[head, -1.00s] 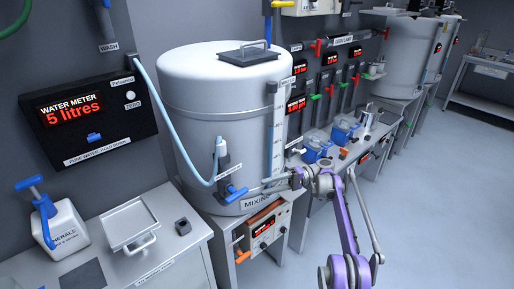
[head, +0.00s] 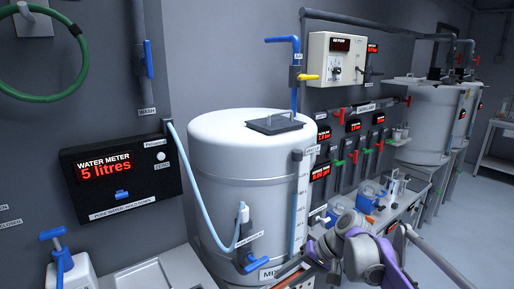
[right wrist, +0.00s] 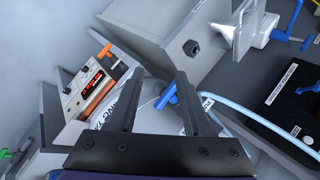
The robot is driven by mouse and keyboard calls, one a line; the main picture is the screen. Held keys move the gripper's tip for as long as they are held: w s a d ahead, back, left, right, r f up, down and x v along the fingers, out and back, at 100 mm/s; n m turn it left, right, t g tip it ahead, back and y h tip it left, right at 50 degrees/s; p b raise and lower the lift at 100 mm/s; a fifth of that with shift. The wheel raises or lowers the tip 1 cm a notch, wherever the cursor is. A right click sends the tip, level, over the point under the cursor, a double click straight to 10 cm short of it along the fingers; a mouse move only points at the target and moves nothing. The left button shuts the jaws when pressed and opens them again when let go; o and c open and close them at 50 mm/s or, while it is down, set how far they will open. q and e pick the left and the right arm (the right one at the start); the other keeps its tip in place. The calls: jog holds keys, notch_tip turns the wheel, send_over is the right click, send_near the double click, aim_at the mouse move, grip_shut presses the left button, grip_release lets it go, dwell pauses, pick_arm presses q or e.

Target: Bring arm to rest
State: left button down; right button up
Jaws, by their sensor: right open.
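My right arm, purple and grey, comes in at the lower right of the head view. Its gripper (head: 288,268) points left in front of the lower tank. In the right wrist view the two dark fingers (right wrist: 158,76) stand apart with nothing gripped. The tank's blue valve handle (right wrist: 167,97) shows between them; I cannot tell how far off it is. The same blue handle (head: 250,263) shows low on the white mixing tank (head: 240,165), left of the gripper. My left gripper is not in view.
The black water meter (head: 118,180) on the left wall reads 5 litres. A light blue hose (head: 195,200) runs down to the tank.

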jog(key=s+d+f+t+h, duration=0.2)
jog(key=s+d+f+h, duration=0.1)
jog(key=s, duration=0.9)
jog(key=s+d+f+n+t+h, duration=0.1)
jog(key=s+d+f+h, duration=0.3)
jog(key=s, duration=0.8)
notch_tip(320, 180, down, 4)
jog(key=shift+s+d+r+t+h, duration=0.1)
jog(key=shift+s+d+t+h, duration=0.2)
jog(key=shift+d+t, duration=0.65)
